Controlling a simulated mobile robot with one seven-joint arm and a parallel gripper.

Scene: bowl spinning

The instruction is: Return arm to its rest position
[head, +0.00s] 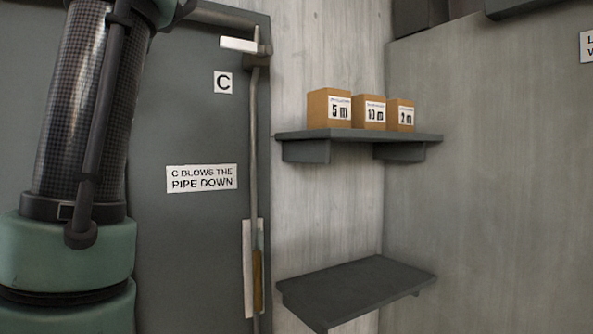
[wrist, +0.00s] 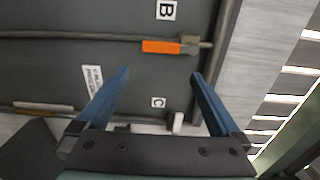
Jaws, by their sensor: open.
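My gripper (wrist: 160,73) shows in the wrist view with its two blue fingers spread wide and nothing between them. It faces the dark grey panel (wrist: 60,70); I cannot tell its exact distance from the panel. Beyond the fingertips are a pipe with an orange sleeve (wrist: 168,47), a B label (wrist: 166,10) and a C label (wrist: 158,102). In the head view my arm fills the left side, in front of the panel (head: 185,110). My gripper is outside the head view.
A white lever (head: 240,44) sits atop a vertical pipe (head: 253,140), near a C label (head: 223,83) and a sign (head: 202,178). Three small boxes (head: 374,112) stand on the upper shelf (head: 400,137). The lower shelf (head: 355,288) is bare.

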